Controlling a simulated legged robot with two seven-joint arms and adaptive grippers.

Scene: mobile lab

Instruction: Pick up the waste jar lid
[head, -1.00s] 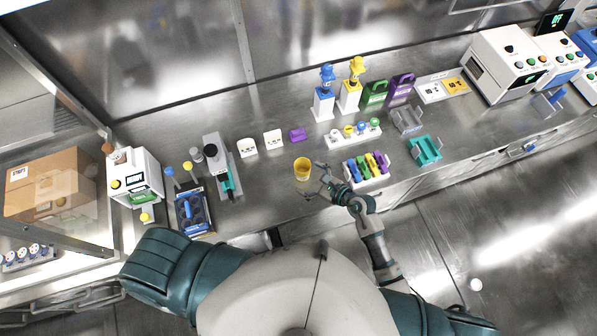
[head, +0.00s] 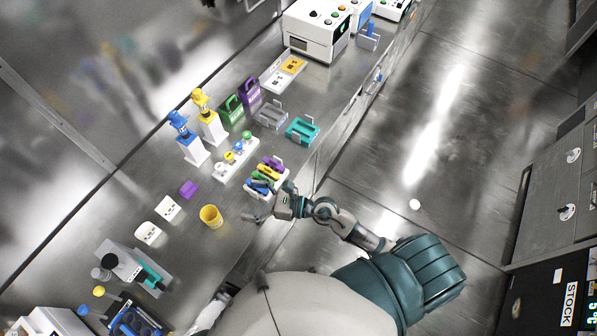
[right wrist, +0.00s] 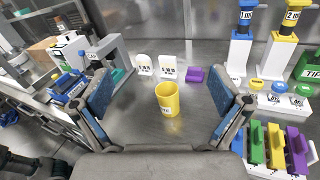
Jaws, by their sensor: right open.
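The yellow waste jar (head: 211,217) stands upright on the metal bench. It also shows in the right wrist view (right wrist: 168,100), with part of a white label visible. Its round top shows as a yellow rim; I cannot make out a separate lid. My right gripper (head: 258,204) is open and empty, to the right of the jar in the head view. In the right wrist view its two blue-padded fingers are spread wide, with the jar in the gap between them, farther ahead and apart from both. My left gripper is not visible.
A rack of coloured pieces (head: 265,175) stands near my right gripper. Behind the jar are a purple block (head: 188,188) and two white label stands (head: 168,207). Blue and yellow dispensers (head: 188,140) stand farther back.

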